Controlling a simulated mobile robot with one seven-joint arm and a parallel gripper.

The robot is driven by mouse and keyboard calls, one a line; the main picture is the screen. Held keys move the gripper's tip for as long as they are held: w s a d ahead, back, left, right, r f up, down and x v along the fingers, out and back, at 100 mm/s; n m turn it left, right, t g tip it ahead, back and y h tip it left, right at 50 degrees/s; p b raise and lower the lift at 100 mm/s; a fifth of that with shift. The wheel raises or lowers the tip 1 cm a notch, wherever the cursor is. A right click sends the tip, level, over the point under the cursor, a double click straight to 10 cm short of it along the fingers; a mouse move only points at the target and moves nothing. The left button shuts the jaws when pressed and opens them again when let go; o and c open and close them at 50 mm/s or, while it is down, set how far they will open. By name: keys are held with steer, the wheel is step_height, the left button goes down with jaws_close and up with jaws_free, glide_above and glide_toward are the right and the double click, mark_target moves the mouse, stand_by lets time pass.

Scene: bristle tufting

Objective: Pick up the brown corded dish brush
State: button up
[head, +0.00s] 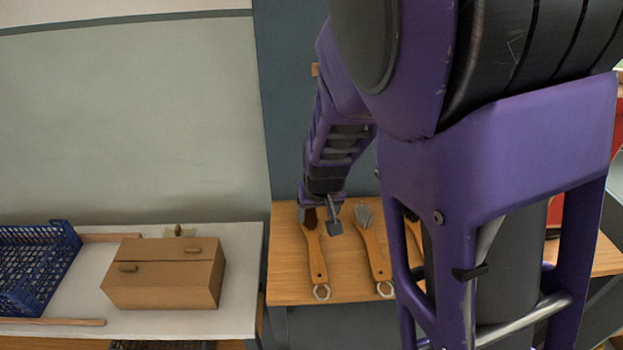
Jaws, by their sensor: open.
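A dish brush with a wooden handle (315,258) and a dark brown head lies on the wooden table at the left of a row of brushes; a pale loop hangs at its near end. It looks like the brown corded one, though the cord is too small to make out well. My gripper (322,214) is open, right at the brush's head end, and partly hides it. A grey finger shows just right of the head. I cannot tell whether it touches the brush or hovers above it.
A brush with grey bristles (364,214) lies just right, and a dark-bristled brush (411,215) is partly hidden behind my purple arm. At left, a white table (240,290) holds a cardboard box (165,285) and a blue crate (35,265). The wooden table (287,285) is bare left of the brushes.

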mark_target(313, 241)
steer(key=b+x, duration=0.2)
steer(key=x, duration=1.4)
steer(key=shift+f, duration=0.15)
steer(key=shift+c, duration=0.2)
jaws_close()
